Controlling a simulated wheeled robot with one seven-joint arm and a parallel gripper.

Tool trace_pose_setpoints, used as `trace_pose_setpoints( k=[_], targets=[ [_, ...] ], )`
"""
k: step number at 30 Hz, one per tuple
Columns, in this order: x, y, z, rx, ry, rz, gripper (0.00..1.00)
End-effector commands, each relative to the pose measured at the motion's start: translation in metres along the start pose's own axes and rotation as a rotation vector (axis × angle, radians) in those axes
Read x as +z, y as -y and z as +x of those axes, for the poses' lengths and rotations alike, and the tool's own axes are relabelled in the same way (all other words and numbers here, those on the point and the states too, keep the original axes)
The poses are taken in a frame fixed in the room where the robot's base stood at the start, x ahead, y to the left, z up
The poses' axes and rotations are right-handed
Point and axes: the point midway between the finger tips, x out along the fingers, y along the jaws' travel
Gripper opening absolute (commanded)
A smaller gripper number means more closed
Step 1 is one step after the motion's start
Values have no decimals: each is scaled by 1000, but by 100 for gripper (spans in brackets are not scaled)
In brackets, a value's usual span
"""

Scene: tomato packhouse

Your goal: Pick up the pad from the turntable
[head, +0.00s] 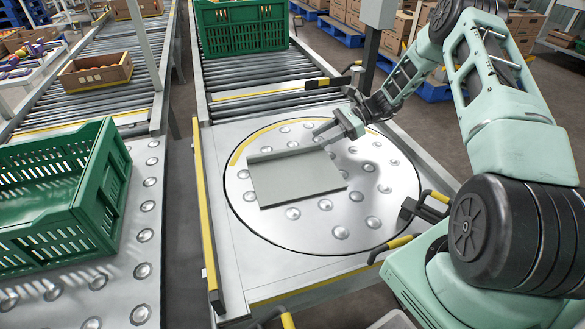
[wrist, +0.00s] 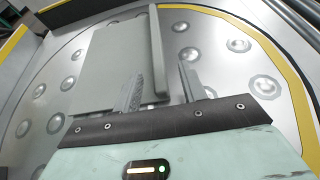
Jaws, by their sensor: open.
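The pad (head: 295,180) is a flat grey sheet with a raised lip along its far edge. It lies on the round, ball-studded turntable (head: 402,198). My gripper (head: 320,134) is open and empty at the far right corner of the pad. In the wrist view, the pad (wrist: 112,55) lies mostly left of centre and its lip runs between the spread fingers of my gripper (wrist: 160,88). The left finger is over the pad's flat side and the right finger is outside the lip. I cannot tell whether either finger touches it.
A green crate (head: 240,28) stands on the roller conveyor behind the turntable. Another green crate (head: 60,200) stands on the studded table at left. A cardboard box (head: 95,75) sits on the left conveyor. Black-and-yellow handles (head: 405,243) stick up along the turntable's right side.

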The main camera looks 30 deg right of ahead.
Motion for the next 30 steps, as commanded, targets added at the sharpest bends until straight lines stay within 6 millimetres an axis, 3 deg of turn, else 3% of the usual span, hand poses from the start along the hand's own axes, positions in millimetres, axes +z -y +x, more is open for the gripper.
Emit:
trace_pose_setpoints(
  k=[12,19,24,30],
  targets=[
    [-1,-4,50,2,0,-1,42],
    [0,-4,51,1,0,-1,42],
    [0,-4,51,1,0,-1,0],
    [0,-4,51,1,0,-1,0]
  ],
)
